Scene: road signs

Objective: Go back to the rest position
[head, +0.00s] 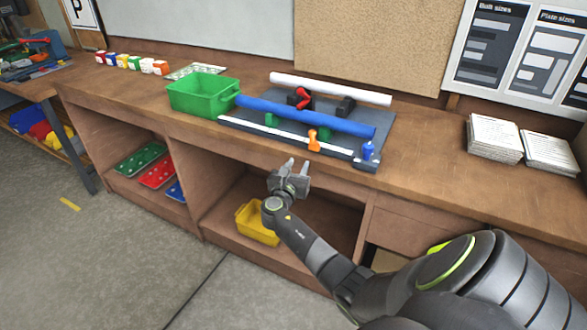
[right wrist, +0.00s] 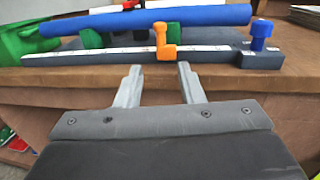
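My right gripper (head: 290,166) is open and empty in front of the bench edge, just below the benchtop in the head view. In the right wrist view its two fingers (right wrist: 156,84) are apart with nothing between them. Beyond them is a dark fixture board (head: 235,122) with a white scale strip, a blue tube (head: 310,116), an orange clamp (head: 313,140) and a blue knob (head: 368,151). The orange clamp also shows in the right wrist view (right wrist: 163,45). My left gripper is not in view.
The wooden bench (head: 430,155) holds a green bin (head: 200,97), a white tube (head: 330,89), small coloured blocks (head: 130,62) and paper stacks (head: 495,138). A yellow bin (head: 256,226) sits on the shelf below. The floor in front is clear.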

